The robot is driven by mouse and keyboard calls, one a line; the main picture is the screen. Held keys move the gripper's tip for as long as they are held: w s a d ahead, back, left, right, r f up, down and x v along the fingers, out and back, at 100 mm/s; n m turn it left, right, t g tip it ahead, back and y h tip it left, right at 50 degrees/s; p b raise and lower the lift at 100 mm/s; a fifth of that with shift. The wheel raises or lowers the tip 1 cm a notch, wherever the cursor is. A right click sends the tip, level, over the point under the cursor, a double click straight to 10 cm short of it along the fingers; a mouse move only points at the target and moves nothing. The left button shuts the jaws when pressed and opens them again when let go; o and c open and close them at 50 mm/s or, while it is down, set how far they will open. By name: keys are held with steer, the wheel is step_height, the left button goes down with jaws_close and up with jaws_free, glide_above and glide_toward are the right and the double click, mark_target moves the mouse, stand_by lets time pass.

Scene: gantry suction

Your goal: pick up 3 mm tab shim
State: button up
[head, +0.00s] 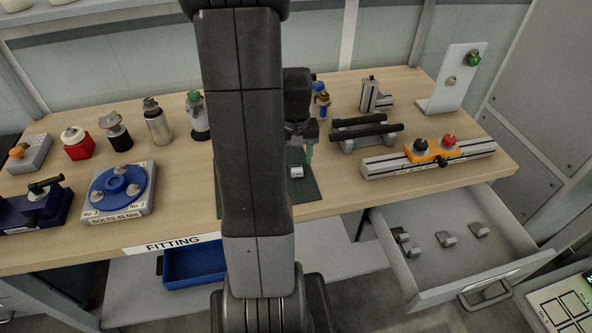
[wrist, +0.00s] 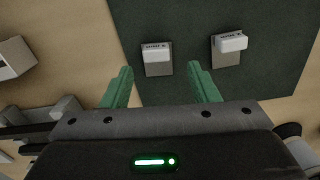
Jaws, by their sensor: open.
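Two grey tab shims with pale, labelled raised tabs lie on the dark green mat (wrist: 270,85) in the wrist view. One shim (wrist: 157,66) lies between and just ahead of my green fingertips; the other shim (wrist: 228,56) is to the right, outside the fingers. The labels are too small to read, so I cannot tell which is 3 mm. My gripper (wrist: 161,72) is open with nothing between its fingers that it touches visibly. In the head view one shim (head: 296,172) shows on the mat (head: 306,190), beside my gripper; my arm hides the rest.
An open drawer (head: 515,232) at right holds several grey pieces. Black bars on a stand (head: 366,134) and a rail with orange clamp (head: 432,150) stand right of the mat. A blue disc fixture (head: 122,188) and several bottle-like tools stand left.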

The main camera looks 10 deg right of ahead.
mark_target(296, 168)
steer(key=shift+s+d+f, duration=0.1)
steer(key=shift+f, duration=0.9)
steer(key=shift+s+d+f, duration=0.1)
steer(key=shift+f, duration=0.85)
steer(key=shift+c, duration=0.2)
steer(key=c, duration=1)
